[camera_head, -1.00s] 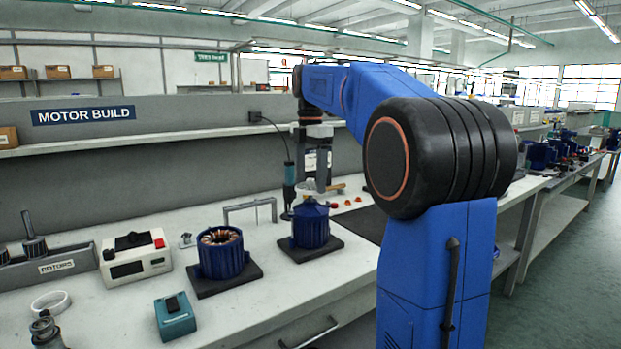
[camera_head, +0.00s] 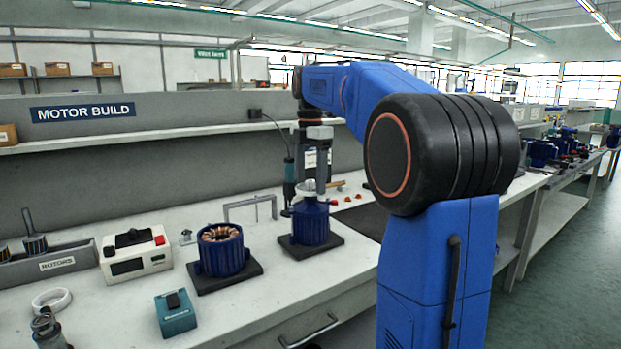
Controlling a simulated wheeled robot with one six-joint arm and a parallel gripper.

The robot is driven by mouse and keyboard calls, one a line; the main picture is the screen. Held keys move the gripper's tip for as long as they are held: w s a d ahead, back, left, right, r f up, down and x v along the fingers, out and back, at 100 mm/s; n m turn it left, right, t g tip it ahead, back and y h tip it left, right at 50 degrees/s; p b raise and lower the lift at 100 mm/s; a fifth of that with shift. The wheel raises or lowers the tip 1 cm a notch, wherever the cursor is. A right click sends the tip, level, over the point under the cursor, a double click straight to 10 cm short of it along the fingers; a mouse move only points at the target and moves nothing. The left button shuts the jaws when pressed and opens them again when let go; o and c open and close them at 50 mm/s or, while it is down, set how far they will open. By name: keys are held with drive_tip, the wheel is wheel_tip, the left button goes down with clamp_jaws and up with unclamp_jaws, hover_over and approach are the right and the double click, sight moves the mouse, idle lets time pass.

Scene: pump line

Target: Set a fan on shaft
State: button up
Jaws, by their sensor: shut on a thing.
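A blue ribbed motor (camera_head: 310,226) stands upright on a dark square pad on the bench, left of my arm. My gripper (camera_head: 312,187) points down directly over it. It is shut on a small pale grey part, likely the fan (camera_head: 306,188), right at the top of the motor. The shaft is hidden behind the gripper and this part. I cannot tell whether the part touches the motor or is on the shaft.
An open blue motor housing with copper windings (camera_head: 222,257) stands on another pad to the left. A white device (camera_head: 135,258), a teal box (camera_head: 175,314) and a rotor rack (camera_head: 45,262) are further left.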

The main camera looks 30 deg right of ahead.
sight(311, 186)
drive_tip(key=o, duration=1.1)
drive_tip(key=shift+r, duration=0.1)
drive_tip(key=shift+r, duration=3.9)
drive_tip(key=s+a+f+m+t, duration=0.1)
drive_tip(key=s+a+f+m, duration=0.4)
drive_tip(key=s+f, duration=0.5)
drive_tip(key=s+a+f+m+t, duration=0.2)
drive_tip(key=s+a+f+m, duration=0.3)
drive_tip(key=s+f, duration=0.5)
drive_tip(key=s+a+f+m+t, duration=0.1)
drive_tip(key=s+a+f+m, duration=0.4)
drive_tip(key=s+f+m, duration=0.3)
drive_tip(key=shift+s+a+f+m+t, duration=0.15)
drive_tip(key=shift+s+f, duration=0.2)
drive_tip(key=shift+f, duration=0.35)
drive_tip(key=shift+s+a+f+m+t, duration=0.1)
drive_tip(key=shift+s+f, duration=0.3)
drive_tip(key=shift+f, duration=0.3)
drive_tip(key=shift+s+a+f+m+t, duration=0.15)
drive_tip(key=shift+s+f, duration=0.2)
drive_tip(key=shift+f, duration=0.35)
